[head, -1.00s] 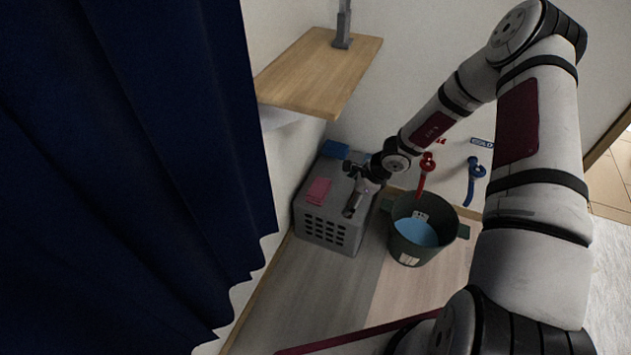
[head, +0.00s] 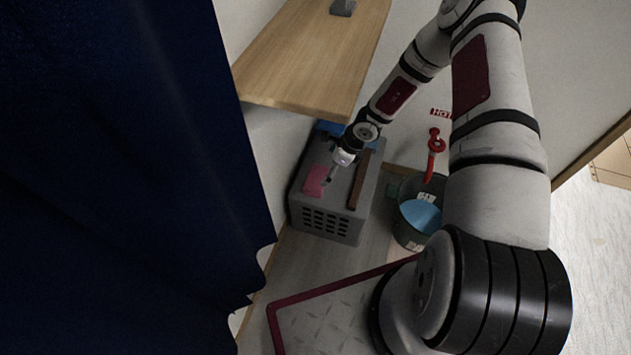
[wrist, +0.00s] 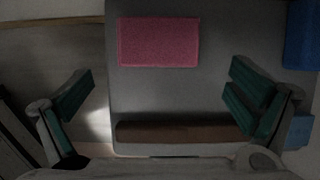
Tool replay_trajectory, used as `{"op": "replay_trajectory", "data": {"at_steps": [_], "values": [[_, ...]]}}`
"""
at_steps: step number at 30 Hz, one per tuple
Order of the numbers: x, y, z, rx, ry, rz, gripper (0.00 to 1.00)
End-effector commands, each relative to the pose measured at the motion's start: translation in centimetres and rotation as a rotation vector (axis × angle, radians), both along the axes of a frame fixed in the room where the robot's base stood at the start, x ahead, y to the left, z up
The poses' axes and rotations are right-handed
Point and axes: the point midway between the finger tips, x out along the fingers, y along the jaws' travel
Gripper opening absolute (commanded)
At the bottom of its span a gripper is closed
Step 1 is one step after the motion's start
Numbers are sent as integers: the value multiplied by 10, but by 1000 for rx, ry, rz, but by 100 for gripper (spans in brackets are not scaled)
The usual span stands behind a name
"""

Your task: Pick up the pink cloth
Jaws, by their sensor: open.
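The pink cloth (head: 315,180) lies flat as a small rectangle on top of the grey crate (head: 327,226). In the wrist view the cloth (wrist: 158,41) is at the top centre, beyond the fingertips, on the grey top. My gripper (head: 329,179) is just right of the cloth in the head view, above the crate. In the wrist view my gripper (wrist: 163,97) has its two green-padded fingers wide apart with nothing between the tips. Whether it touches the crate top cannot be told.
A brown bar (head: 359,180) lies along the crate's right part. Blue items (wrist: 303,38) lie at the crate's back. A dark bucket (head: 409,236) with something blue inside stands right of the crate, below a red tap (head: 432,155). A wooden shelf (head: 310,55) overhangs behind; a dark blue curtain (head: 110,180) is left.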

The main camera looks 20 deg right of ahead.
Motion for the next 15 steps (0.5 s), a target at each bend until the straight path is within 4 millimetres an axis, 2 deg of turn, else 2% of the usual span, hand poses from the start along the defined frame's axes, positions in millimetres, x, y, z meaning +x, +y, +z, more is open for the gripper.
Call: {"op": "replay_trajectory", "data": {"at_steps": [1, 4, 15], "values": [[3, 4, -13, -1, 0, 1, 100], [6, 8, -26, 0, 0, 0, 100], [14, 21, -50, 0, -1, 2, 100]]}}
